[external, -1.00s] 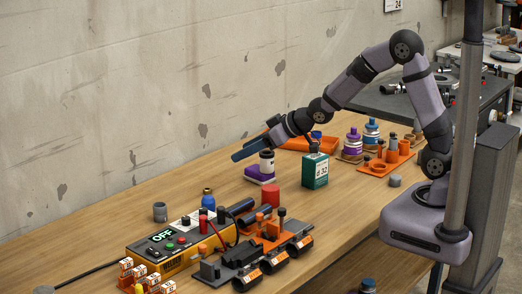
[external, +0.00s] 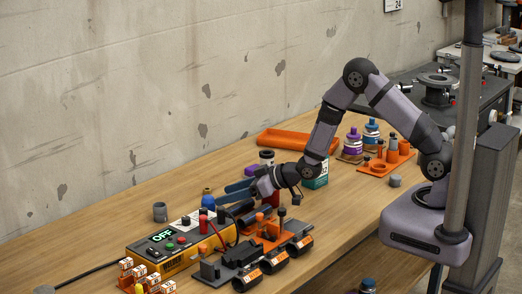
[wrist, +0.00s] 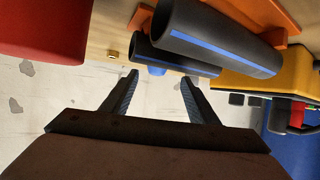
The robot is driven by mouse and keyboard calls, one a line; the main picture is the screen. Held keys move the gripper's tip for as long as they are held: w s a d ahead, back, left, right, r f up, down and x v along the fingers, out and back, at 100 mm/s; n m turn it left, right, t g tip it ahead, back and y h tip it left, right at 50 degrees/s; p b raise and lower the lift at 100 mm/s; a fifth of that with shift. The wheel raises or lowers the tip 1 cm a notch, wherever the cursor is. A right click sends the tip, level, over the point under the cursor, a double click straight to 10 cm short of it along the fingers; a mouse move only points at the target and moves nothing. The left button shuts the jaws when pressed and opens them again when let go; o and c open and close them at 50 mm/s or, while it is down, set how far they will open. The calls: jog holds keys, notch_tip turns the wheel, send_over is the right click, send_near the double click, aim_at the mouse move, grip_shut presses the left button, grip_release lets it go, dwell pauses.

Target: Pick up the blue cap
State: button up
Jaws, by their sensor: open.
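The blue cap (external: 208,202) stands on the workbench behind the yellow OFF box, just in front of a small brass fitting. In the wrist view the blue cap (wrist: 157,71) shows only in part, behind a dark pipe, between the fingertips in the picture. My gripper (external: 228,190) is open and empty, just right of the cap and pointing left towards it. In the wrist view both fingers of my gripper (wrist: 158,79) stand apart with nothing between them. I cannot tell the exact gap to the cap.
Dark pipes with blue stripes (wrist: 215,40) lie close to the fingers. A red cylinder (wrist: 45,30) is at upper left of the wrist view. The yellow OFF box (external: 170,241) with its leads is in front. A grey cup (external: 160,212) stands left of the cap. The brass fitting (external: 207,190) is close behind it.

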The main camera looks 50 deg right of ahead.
aim_at(208, 203)
jog(key=shift+d+p+x, duration=0.15)
jog(key=shift+p+x, duration=0.3)
jog(key=shift+x, duration=1.15)
jog(key=shift+d+p+x, duration=0.1)
jog(key=shift+p+x, duration=0.35)
jog(key=shift+x, duration=1.1)
jog(key=shift+f, duration=0.15)
jog(key=c, duration=1.1)
